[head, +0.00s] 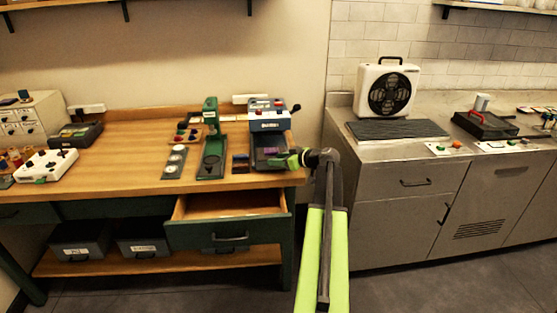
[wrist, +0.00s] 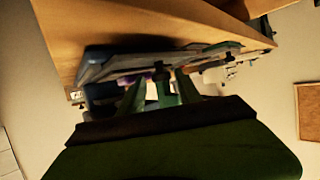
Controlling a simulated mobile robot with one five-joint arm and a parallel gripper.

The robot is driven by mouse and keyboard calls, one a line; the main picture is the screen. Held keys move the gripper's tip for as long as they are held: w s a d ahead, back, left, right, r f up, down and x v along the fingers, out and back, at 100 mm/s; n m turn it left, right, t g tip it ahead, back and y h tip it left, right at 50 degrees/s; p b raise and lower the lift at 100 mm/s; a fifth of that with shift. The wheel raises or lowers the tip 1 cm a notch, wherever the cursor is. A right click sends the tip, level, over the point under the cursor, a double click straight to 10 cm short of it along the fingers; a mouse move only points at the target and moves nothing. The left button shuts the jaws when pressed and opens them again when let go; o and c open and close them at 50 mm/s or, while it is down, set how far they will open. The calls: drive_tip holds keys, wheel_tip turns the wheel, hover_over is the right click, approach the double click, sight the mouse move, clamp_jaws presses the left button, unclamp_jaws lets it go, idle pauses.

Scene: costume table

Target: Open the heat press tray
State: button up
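The heat press appears to be the blue-and-white machine (head: 269,116) at the right end of the wooden bench, with a dark lever on its right side. Its low tray (head: 264,144) sits in front, with a purple patch on it. My gripper (head: 290,160) is at the tray's front right corner, just above the bench edge. In the wrist view my gripper's green fingers (wrist: 162,94) stand apart. A dark piece shows between them, close to the grey tray edge (wrist: 120,64); I cannot tell if they touch it. The tray's handle is not clear in the head view.
A green press (head: 211,145) stands left of the machine, with a plate of discs (head: 175,162) beside it. An open wooden drawer (head: 229,205) juts out below the bench. A steel counter (head: 365,165) with a fan unit (head: 388,90) stands right.

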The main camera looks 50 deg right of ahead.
drive_tip(key=shift+o, duration=0.2)
drive_tip(key=p+v, duration=0.6)
drive_tip(key=v, duration=1.1)
drive_tip(key=shift+s+p, duration=0.25)
drive_tip(key=shift+p, duration=0.1)
